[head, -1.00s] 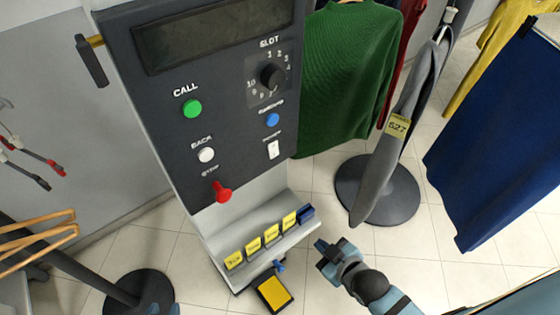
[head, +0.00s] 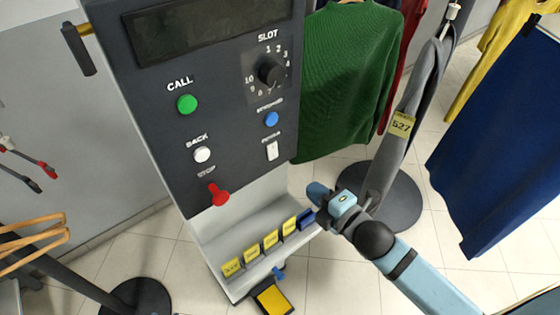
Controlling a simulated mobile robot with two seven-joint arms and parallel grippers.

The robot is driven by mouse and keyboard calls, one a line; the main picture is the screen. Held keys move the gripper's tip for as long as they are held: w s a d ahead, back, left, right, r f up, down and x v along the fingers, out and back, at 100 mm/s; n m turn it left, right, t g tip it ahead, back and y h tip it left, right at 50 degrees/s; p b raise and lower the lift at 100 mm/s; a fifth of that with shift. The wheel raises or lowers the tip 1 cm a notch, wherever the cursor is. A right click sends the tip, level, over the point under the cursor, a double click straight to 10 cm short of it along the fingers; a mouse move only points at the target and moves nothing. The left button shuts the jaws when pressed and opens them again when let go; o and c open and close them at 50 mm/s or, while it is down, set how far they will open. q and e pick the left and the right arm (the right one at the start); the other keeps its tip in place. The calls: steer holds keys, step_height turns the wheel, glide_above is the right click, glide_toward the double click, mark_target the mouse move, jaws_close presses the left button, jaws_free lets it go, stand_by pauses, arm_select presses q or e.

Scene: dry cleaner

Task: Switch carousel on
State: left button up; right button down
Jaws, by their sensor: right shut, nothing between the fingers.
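The carousel control panel (head: 215,115) is a dark upright face on a grey column. It has a dark display (head: 205,27), a slot dial (head: 270,72), a green CALL button (head: 187,104), a white BACK button (head: 202,155), a red STOP knob (head: 218,195), a blue button (head: 271,119) and a white rocker switch (head: 272,151). The labels over the blue button and the rocker are too blurred to read. My right gripper (head: 318,194) is shut and empty, below and right of the rocker switch, apart from the panel. My left gripper is not in view.
A ledge below the panel holds several yellow tags (head: 251,252) and a blue item (head: 306,218). A green sweater (head: 347,80), a grey garment with tag 527 (head: 402,124) and a blue garment (head: 495,150) hang at the right. Wooden hangers (head: 35,240) are at the left.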

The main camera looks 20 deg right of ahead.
mark_target(274, 157)
steer(key=p+x, duration=0.2)
steer(key=x, duration=1.1)
steer(key=shift+w, duration=0.15)
steer(key=shift+w+a+f, duration=0.1)
steer(key=shift+f, duration=0.1)
steer(key=shift+w+t+b, duration=0.1)
steer(key=shift+t+b, duration=0.2)
steer(key=shift+b, duration=0.05)
steer(key=shift+r, duration=0.15)
